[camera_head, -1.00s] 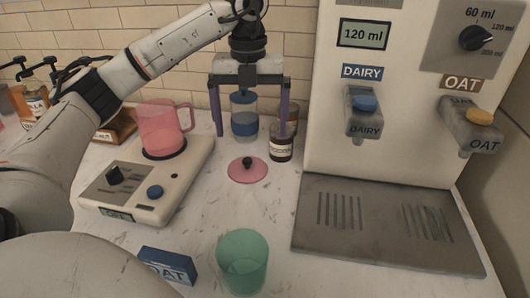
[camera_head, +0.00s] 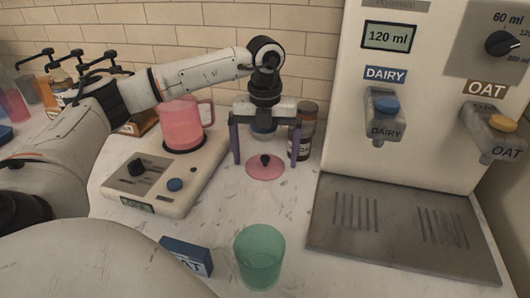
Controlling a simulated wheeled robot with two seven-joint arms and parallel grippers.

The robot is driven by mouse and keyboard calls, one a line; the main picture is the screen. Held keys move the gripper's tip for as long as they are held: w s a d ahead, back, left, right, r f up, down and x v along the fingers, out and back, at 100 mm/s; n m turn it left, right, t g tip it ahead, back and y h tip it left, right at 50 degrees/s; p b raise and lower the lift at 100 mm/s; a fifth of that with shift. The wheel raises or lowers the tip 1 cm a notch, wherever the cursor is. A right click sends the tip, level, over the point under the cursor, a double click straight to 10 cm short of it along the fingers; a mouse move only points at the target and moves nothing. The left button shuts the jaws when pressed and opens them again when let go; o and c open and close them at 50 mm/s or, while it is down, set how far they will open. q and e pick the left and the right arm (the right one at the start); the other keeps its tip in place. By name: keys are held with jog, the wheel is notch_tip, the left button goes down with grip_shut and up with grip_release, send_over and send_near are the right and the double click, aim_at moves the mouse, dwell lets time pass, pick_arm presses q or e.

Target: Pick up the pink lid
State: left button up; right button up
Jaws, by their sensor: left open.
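The pink lid (camera_head: 265,171) is a flat round disc with a black knob in its middle. It lies on the marble counter in the centre of the head view. My left gripper (camera_head: 265,158) points down above the lid, its two purple fingers spread wide on either side of the knob. It is open and holds nothing. Whether the fingertips touch the counter cannot be told. My right gripper does not show.
A pink pitcher (camera_head: 181,124) stands on a white heating base (camera_head: 183,184) left of the lid. Dark jars (camera_head: 301,147) stand behind the right finger. A green cup (camera_head: 259,257) and a blue OAT block (camera_head: 187,255) are in front. The milk dispenser (camera_head: 416,60) and its grey drip tray (camera_head: 400,222) are at right.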

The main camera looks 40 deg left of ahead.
pick_arm(q)
jog(key=c, duration=1.1)
